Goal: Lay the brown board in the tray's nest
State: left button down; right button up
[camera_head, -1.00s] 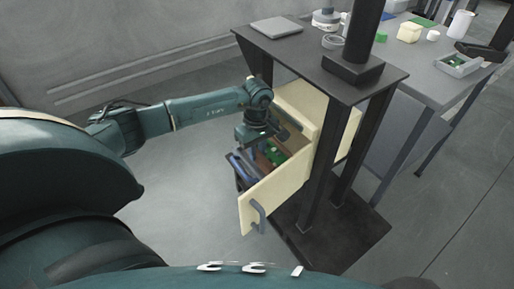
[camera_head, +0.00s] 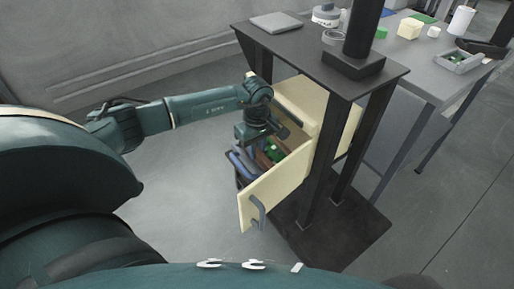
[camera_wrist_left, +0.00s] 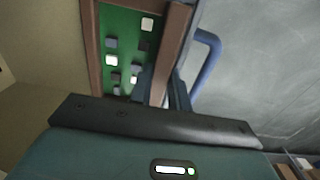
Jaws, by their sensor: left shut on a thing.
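My left gripper (camera_head: 262,146) reaches down into the open drawer (camera_head: 276,190) under the dark shelf top. In the left wrist view its fingers (camera_wrist_left: 163,90) are shut on the brown edge (camera_wrist_left: 174,45) of what looks like the brown board. A green face with small grey and white blocks (camera_wrist_left: 124,45) shows beside that edge, with another brown edge on its far side. In the head view only a little brown and green (camera_head: 273,153) shows below the gripper. I cannot tell whether the board is clear of the drawer floor. My right gripper is not in view.
A blue bar (camera_head: 240,165) runs along the drawer's left side; a blue curved handle (camera_wrist_left: 210,55) shows in the wrist view. A dark post (camera_head: 360,35) stands on the shelf top (camera_head: 300,50). A grey tray (camera_head: 462,68) with green pieces stands on the table at right.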

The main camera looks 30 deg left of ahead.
pick_arm(q)
jog(key=shift+f, duration=0.15)
jog(key=shift+f+b, duration=0.3)
jog(key=shift+b, duration=0.15)
jog(key=shift+f+b, duration=0.35)
dwell(0.5)
jog(key=c, duration=1.3)
grip_release()
jog(key=shift+o, duration=0.7)
jog(key=o, duration=0.4)
jog(key=shift+r, duration=0.25)
